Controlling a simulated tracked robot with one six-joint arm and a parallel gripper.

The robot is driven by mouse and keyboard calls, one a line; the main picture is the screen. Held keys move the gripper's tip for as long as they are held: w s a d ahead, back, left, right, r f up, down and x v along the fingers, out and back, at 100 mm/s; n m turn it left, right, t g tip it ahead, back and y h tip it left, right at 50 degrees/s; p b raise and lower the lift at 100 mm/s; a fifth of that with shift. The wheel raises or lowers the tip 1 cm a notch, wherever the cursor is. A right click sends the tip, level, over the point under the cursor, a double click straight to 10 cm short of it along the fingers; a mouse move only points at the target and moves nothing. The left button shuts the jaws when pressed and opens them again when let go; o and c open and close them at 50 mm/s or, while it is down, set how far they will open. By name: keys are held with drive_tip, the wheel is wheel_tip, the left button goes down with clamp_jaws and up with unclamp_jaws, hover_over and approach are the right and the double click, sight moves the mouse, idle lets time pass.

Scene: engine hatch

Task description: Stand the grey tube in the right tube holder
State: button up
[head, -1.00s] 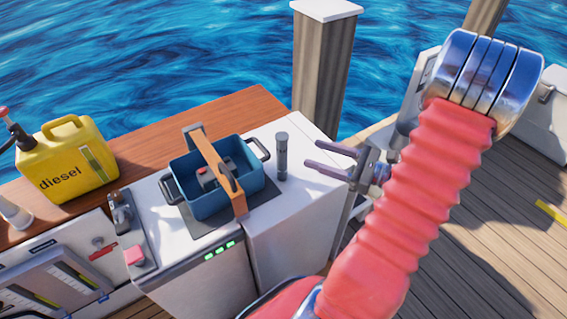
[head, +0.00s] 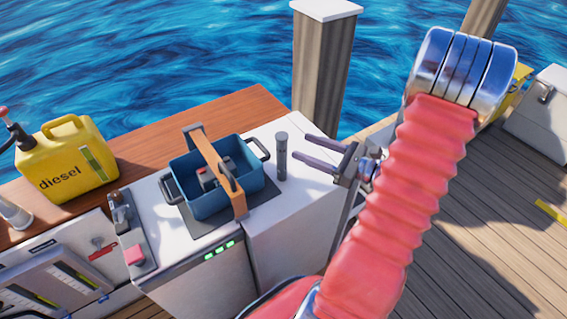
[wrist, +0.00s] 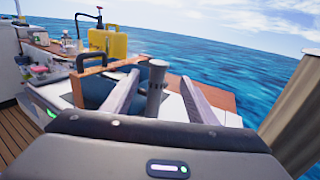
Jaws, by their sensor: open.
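The grey tube (head: 281,156) stands upright on the white counter top, to the right of the blue tub. It is dark grey with a wider cap. My gripper (head: 299,147) is open, its two fingers pointing left at the tube from the right. In the head view the fingertips are just right of the tube. In the wrist view the tube (wrist: 156,88) shows between the two fingers, beyond or near their tips; contact cannot be told. I cannot clearly make out a tube holder in either view.
The blue tub (head: 212,190) with an orange handle is left of the tube. A yellow diesel can (head: 66,160) stands on the wooden ledge at the left. A slotted grey panel (head: 50,287) is at the lower left. A wooden post (head: 322,75) rises behind the counter.

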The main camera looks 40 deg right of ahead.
sight(287, 140)
drive_tip(key=shift+x, duration=1.75)
drive_tip(key=shift+w+a, duration=0.1)
drive_tip(key=shift+x, duration=2.45)
drive_tip(key=shift+c, duration=0.7)
clamp_jaws()
